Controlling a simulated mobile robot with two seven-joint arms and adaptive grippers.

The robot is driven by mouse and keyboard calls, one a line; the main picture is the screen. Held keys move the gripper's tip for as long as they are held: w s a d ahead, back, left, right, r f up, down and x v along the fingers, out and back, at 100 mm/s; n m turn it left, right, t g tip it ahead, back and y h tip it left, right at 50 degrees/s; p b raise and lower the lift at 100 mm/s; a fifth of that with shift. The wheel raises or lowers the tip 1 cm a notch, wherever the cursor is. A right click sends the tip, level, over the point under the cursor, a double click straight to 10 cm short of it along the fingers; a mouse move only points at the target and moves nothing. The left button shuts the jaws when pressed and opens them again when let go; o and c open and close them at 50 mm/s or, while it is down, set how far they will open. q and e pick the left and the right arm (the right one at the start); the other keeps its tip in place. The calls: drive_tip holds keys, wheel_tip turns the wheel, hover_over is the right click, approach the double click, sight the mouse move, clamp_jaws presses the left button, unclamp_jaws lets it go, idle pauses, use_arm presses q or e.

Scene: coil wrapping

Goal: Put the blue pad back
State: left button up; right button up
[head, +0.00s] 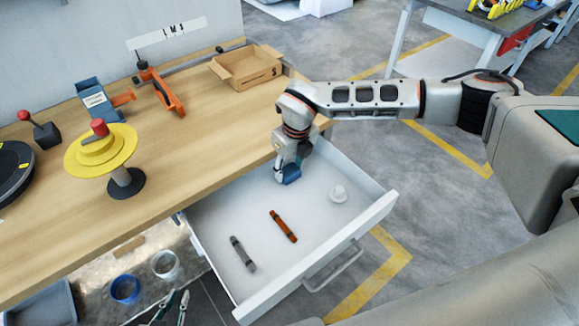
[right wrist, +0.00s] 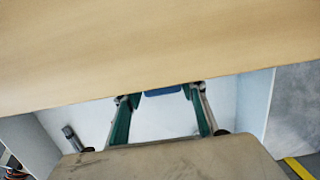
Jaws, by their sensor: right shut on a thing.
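The blue pad (head: 291,174) is between the fingertips of my right gripper (head: 287,171), which is shut on it. The pad is over the inside of the open white drawer (head: 225,219), near its back and close under the table edge. In the right wrist view the blue pad (right wrist: 163,92) shows between the two green fingers of the gripper (right wrist: 160,97), partly hidden by the wooden table top. I cannot tell whether the pad touches the drawer floor. My left gripper (head: 172,305) is low at the bottom of the head view, with its fingers apart and empty.
The wooden table (head: 190,165) carries a yellow stepped spool (head: 101,150), an orange tool (head: 160,90) and a cardboard box (head: 246,68). Blue and white rings lie below.

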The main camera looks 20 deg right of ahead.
sight(294, 175)
drive_tip(key=shift+f, duration=0.1)
drive_tip(key=o, duration=1.1)
drive_tip(key=shift+r, duration=0.3)
drive_tip(key=r, duration=0.4)
drive_tip(key=s+r, duration=0.1)
drive_tip(key=r, duration=0.6)
drive_tip(key=shift+s+d+r, duration=0.3)
drive_tip(key=shift+s+r, duration=0.05)
drive_tip(key=shift+f, duration=0.1)
